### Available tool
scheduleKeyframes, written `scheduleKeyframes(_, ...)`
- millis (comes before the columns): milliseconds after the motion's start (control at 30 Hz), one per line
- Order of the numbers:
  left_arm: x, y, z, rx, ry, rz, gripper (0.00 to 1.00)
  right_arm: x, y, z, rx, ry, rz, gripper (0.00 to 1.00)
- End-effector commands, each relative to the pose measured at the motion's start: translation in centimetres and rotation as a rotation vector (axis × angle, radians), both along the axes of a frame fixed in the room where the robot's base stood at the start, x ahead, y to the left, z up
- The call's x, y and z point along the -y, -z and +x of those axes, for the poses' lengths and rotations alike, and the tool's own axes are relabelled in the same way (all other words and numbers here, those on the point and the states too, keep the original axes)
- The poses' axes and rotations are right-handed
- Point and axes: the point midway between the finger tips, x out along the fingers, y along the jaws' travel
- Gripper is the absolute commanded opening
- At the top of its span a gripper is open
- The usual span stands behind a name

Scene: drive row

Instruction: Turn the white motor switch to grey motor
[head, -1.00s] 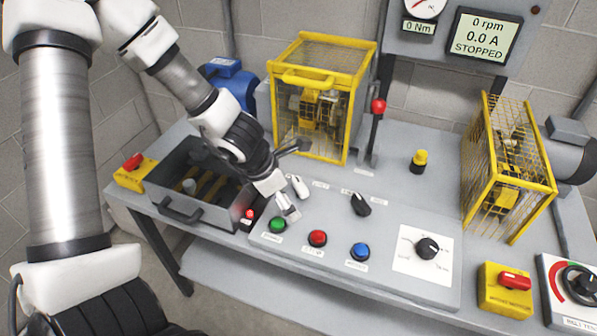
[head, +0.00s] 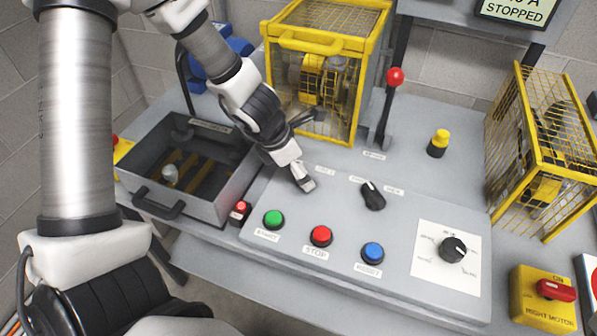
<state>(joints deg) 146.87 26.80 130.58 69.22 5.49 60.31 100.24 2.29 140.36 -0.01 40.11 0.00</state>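My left gripper (head: 304,182) comes down from the upper left onto the grey control panel (head: 290,285), at the spot of the white motor switch. Its fingers cover that switch, so I cannot see which way it points or whether the fingers touch it. The finger gap is too small to judge. A small label lies just right of the fingers, too small to read surely. The grey motor is barely visible at the right edge. My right gripper is not in view.
A black selector knob (head: 373,195) sits right of the gripper. Green (head: 273,219), red (head: 321,236) and blue (head: 373,252) buttons line the front. A red-topped lever (head: 390,100) and yellow cage (head: 318,75) stand behind. An open grey bin (head: 165,208) lies left.

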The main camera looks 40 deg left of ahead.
Motion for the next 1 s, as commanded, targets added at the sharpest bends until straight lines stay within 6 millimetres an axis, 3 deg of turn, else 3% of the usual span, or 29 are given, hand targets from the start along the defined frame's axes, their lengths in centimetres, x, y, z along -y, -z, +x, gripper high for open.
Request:
scheduleKeyframes(100, 0.0, -0.1, 0.0, 0.000, 0.000, 0.000, 0.94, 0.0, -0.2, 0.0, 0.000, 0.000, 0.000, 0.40)
scheduleKeyframes(167, 0.0, -0.1, 0.0, 0.000, 0.000, 0.000, 0.76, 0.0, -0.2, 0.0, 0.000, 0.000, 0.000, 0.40)
scheduleKeyframes(267, 0.0, -0.1, 0.0, 0.000, 0.000, 0.000, 0.41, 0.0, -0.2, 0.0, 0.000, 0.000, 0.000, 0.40)
scheduleKeyframes(300, 0.0, -0.1, 0.0, 0.000, 0.000, 0.000, 0.34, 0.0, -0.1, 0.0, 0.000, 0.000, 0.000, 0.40)
scheduleKeyframes(667, 0.0, -0.3, 0.0, -0.001, 0.024, 0.000, 0.34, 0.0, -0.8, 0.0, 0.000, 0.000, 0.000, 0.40)
scheduleKeyframes(1000, -0.1, -0.8, -0.1, -0.005, 0.199, -0.001, 0.34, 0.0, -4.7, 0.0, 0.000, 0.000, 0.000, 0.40)
